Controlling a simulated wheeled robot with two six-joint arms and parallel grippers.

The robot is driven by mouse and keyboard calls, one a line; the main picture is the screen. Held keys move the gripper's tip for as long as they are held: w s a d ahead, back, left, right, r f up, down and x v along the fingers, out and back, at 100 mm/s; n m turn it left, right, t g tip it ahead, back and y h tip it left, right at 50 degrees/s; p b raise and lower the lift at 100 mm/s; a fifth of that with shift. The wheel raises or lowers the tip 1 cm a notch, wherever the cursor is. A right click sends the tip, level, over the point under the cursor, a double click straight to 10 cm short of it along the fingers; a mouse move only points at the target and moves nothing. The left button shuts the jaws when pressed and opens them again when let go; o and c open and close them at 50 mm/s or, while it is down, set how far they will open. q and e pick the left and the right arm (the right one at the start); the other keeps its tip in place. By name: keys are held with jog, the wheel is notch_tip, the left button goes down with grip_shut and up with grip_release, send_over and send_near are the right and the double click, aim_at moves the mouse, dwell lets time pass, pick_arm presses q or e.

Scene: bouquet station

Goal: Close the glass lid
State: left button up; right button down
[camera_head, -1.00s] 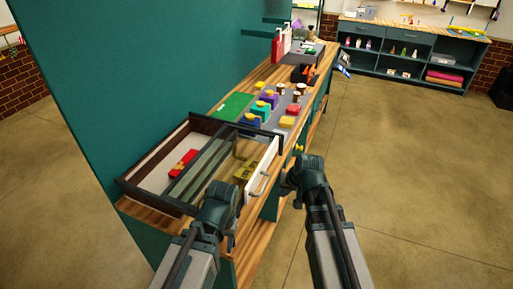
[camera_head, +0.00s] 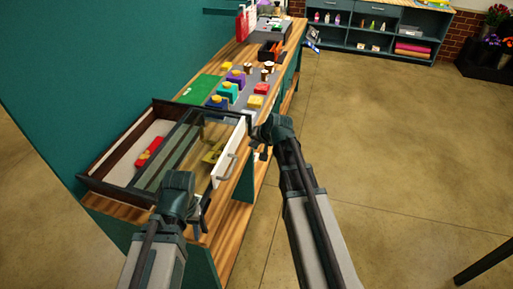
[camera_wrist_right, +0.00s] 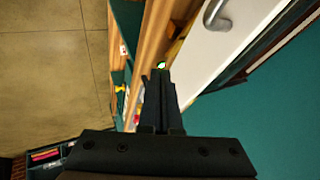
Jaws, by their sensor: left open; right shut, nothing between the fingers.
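A dark-framed case (camera_head: 98,172) with a glass lid (camera_head: 163,157) stands on the wooden counter. Clear panes with dark bars show across its middle, and I cannot tell exactly how the lid sits. A white front panel (camera_head: 229,161) with a grey handle (camera_head: 226,170) is on its right side; both also show in the right wrist view, the handle at the top (camera_wrist_right: 217,14). My left gripper (camera_head: 199,212) is open and empty at the case's near right corner. My right gripper (camera_head: 259,146) is shut and empty beside the panel's far end; its fingers show in the wrist view (camera_wrist_right: 161,82).
A red item (camera_head: 150,152) and a yellowish item (camera_head: 213,151) are inside the case. Behind it are a green mat (camera_head: 199,89) and several coloured blocks on a grey tray (camera_head: 247,82). A teal wall (camera_head: 90,70) borders the left.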

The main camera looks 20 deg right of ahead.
aim_at(200, 144)
pick_arm(q)
notch_tip(200, 144, down, 2)
jog(key=shift+f+b, duration=0.25)
jog(key=shift+b, duration=0.45)
pick_arm(e)
jog(key=w+a, duration=0.1)
jog(key=w+a+f, duration=0.2)
jog(key=w, duration=0.1)
jog(key=shift+a+f, duration=0.25)
jog(key=shift+a, duration=0.15)
jog(key=shift+a, duration=0.1)
jog(key=w+a, duration=0.4)
jog(key=a, duration=0.2)
jog(key=w+a, duration=0.4)
jog(key=a, duration=0.2)
jog(key=w+a, duration=0.4)
jog(key=a, duration=0.2)
jog(key=shift+w+a, duration=0.15)
jog(key=shift+w, duration=0.2)
jog(key=shift+w+a, duration=0.25)
jog(key=shift+a, duration=0.25)
pick_arm(q)
jog(key=shift+d, duration=0.1)
pick_arm(e)
jog(key=shift+w+a+r, duration=0.1)
jog(key=shift+a, duration=0.05)
